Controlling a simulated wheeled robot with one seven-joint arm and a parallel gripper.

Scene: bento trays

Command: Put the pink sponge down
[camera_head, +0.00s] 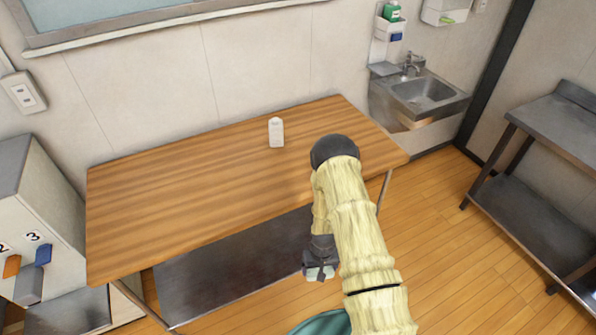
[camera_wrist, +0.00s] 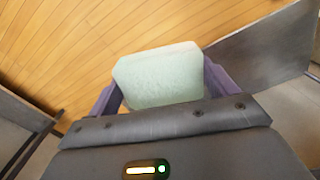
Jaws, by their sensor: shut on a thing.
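My gripper (camera_wrist: 160,84) is shut on a pale green, sponge-like block (camera_wrist: 158,72), with one dark purple finger on each side of it. No pink shows on the block in the wrist view. In the head view my gripper (camera_head: 320,272) hangs low, past the front edge of the wooden table (camera_head: 190,190), over the floor. The held block cannot be made out clearly there. No other sponge shows in either view.
A small white container (camera_head: 276,132) stands upright near the table's back; the rest of the top looks clear. A grey shelf lies below the table. A sink (camera_head: 425,92) is at the back right, and a metal rack (camera_head: 560,130) stands at the right.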

